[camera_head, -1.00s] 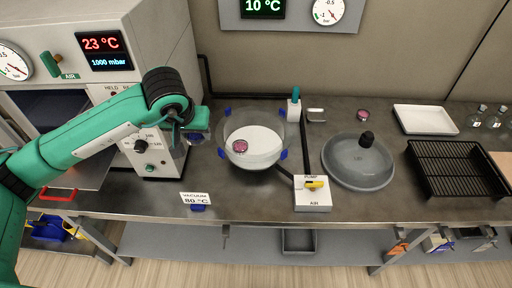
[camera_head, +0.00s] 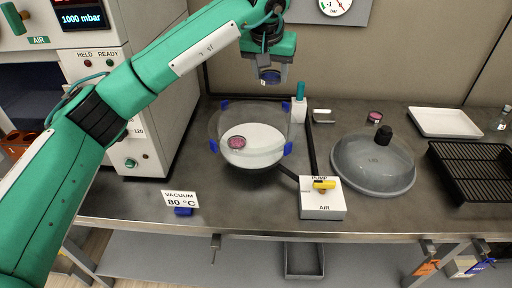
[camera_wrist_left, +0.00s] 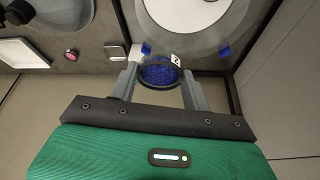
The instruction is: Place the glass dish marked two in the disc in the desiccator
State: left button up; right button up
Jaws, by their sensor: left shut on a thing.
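My left gripper (camera_head: 268,78) is shut on a small glass dish with blue contents, high behind the desiccator's back rim. In the left wrist view the glass dish (camera_wrist_left: 158,74) sits between the two fingers, with a white tag marked 2 at its edge. The desiccator (camera_head: 215,133) is a clear open bowl with blue clips around its rim. Its white disc (camera_head: 262,154) carries a dish with pink contents (camera_head: 237,142) left of centre. The desiccator also shows in the wrist view (camera_wrist_left: 226,30). My right gripper is out of view.
The grey desiccator lid (camera_head: 365,168) with a black knob lies to the right. A pump valve box (camera_head: 322,204) with a yellow handle stands at the front. Another pink dish (camera_head: 374,117), a white tray (camera_head: 445,122) and a black rack (camera_head: 475,172) are further right. An oven cabinet stands left.

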pick_arm(q)
send_over(269, 142)
jog(key=s, duration=0.2)
jog(key=f, duration=1.6)
jog(key=shift+w+a+f+p, duration=0.2)
jog(key=shift+w+f+p, duration=0.05)
jog(key=shift+p, duration=0.05)
notch_tip(269, 142, down, 3)
jog(key=shift+f, duration=0.1)
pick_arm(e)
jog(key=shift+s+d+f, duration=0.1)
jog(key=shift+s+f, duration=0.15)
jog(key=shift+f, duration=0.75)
pick_arm(q)
jog(key=shift+f, duration=0.15)
jog(key=o, duration=0.7)
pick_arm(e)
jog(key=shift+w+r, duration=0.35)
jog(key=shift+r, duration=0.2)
